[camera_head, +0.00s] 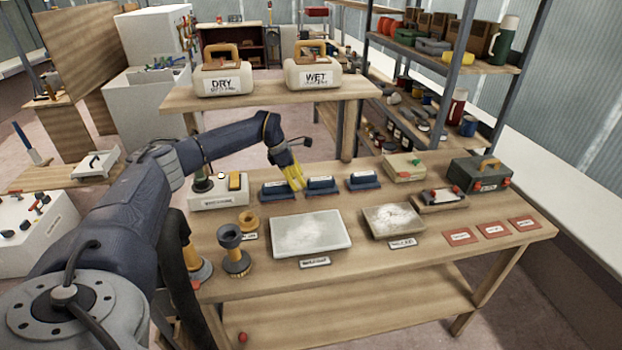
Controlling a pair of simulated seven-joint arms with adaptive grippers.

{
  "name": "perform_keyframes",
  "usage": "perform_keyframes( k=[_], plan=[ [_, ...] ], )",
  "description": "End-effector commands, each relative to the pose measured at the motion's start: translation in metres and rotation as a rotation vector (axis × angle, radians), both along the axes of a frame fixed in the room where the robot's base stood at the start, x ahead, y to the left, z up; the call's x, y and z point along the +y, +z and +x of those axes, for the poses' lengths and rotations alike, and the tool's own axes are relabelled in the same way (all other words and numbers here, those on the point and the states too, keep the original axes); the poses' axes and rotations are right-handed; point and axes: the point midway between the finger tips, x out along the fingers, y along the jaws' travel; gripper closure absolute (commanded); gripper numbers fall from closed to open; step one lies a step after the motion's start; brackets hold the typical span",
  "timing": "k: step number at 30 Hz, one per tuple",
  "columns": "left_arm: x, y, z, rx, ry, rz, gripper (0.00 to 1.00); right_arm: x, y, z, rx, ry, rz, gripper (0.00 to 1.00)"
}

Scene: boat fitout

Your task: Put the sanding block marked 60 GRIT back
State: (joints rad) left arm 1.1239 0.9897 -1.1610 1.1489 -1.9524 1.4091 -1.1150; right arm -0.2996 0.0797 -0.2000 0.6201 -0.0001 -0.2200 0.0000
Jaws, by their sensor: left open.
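Three dark blue sanding blocks stand in a row at the back of the workbench: a left one (276,191), a middle one (322,186) and a right one (363,180). Each has a pale label, too small to read, so I cannot tell which is 60 GRIT. My left gripper (293,178) with yellow fingers is open, at the gap between the left and middle blocks. I cannot tell whether it touches either. Three reddish labelled patches, left (461,236), middle (492,230) and right (523,223), lie bare at the front right. My right gripper is not in view.
Two dusty pale slabs, a larger (311,234) and a smaller (393,219), lie mid-bench. A white switch box (217,192) and a dark spool (233,255) stand left. A dark toolbox (480,174) and a tray (439,200) stand right. A raised shelf (270,93) is behind.

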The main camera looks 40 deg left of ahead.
Motion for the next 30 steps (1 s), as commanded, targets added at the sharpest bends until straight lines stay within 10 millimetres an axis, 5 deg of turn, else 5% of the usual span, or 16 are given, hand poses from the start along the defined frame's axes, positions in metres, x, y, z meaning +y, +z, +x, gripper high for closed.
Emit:
perform_keyframes(
  k=[10, 30],
  plan=[
    [0.024, 0.000, -0.026, 0.001, -0.001, 0.000, 0.55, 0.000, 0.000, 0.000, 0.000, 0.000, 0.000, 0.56],
    [0.027, 0.000, -0.029, 0.000, -0.001, 0.000, 0.55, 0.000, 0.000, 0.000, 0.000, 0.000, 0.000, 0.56]
  ],
)
